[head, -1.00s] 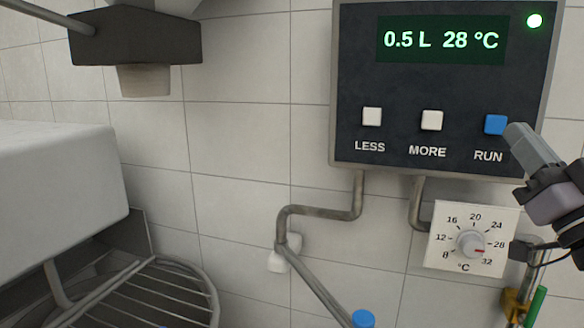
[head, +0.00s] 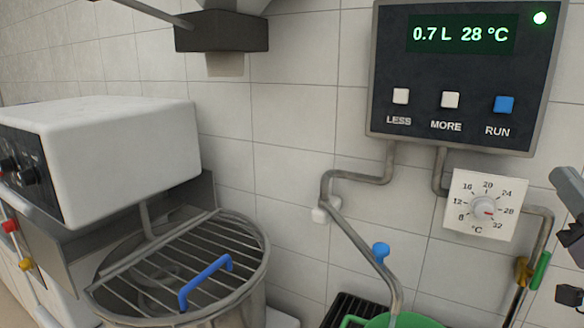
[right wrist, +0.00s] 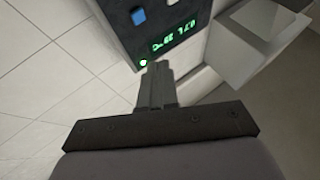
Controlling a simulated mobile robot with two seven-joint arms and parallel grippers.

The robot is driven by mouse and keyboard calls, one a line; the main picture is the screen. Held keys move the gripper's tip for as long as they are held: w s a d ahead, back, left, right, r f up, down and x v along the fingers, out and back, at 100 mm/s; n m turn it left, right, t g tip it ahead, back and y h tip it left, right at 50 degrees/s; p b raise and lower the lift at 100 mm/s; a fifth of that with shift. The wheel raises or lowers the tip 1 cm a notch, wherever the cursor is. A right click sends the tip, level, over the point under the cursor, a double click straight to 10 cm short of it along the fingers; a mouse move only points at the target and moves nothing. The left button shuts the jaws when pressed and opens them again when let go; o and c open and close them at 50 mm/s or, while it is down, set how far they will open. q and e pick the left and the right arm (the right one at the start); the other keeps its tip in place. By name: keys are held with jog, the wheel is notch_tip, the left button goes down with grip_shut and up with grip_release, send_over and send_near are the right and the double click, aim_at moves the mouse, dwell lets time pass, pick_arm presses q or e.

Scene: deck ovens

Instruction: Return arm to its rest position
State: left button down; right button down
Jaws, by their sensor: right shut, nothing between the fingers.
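My right gripper (head: 566,188) is at the right edge of the head view, to the right of the dial and below the control panel. Part of its arm is cut off by the frame. In the right wrist view its fingers (right wrist: 154,70) are together and empty, pointing toward the panel but apart from it. The dark control panel (head: 462,70) reads 0.7 L 28 °C with a lit green lamp. It has white LESS and MORE buttons and a blue RUN button (head: 503,104).
A temperature dial (head: 482,206) is on the tiled wall below the panel. A pipe with a blue handle (head: 381,251) leads down to a green container (head: 402,321). A mixer bowl with a wire guard (head: 215,242) and a white housing (head: 120,140) stand at left.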

jog(key=a+f+g, duration=0.3)
jog(key=f+g, duration=0.1)
jog(key=f, duration=1.2)
jog(key=a+f+g, duration=0.3)
jog(key=a+f, duration=0.1)
jog(key=f, duration=1.1)
jog(key=s+a+f+n+g+y, duration=0.1)
jog(key=s+a+f+g, duration=0.2)
jog(key=s+a+f, duration=0.2)
jog(key=s+a+f+n+g, duration=0.1)
jog(key=s+a+f+g, duration=0.2)
jog(key=s+f, duration=0.7)
notch_tip(320, 180, down, 4)
jog(key=shift+a+f+y, duration=0.25)
jog(key=shift+a+y, duration=0.15)
jog(key=shift+a, duration=0.55)
jog(key=shift+d, duration=0.1)
dwell(1.2)
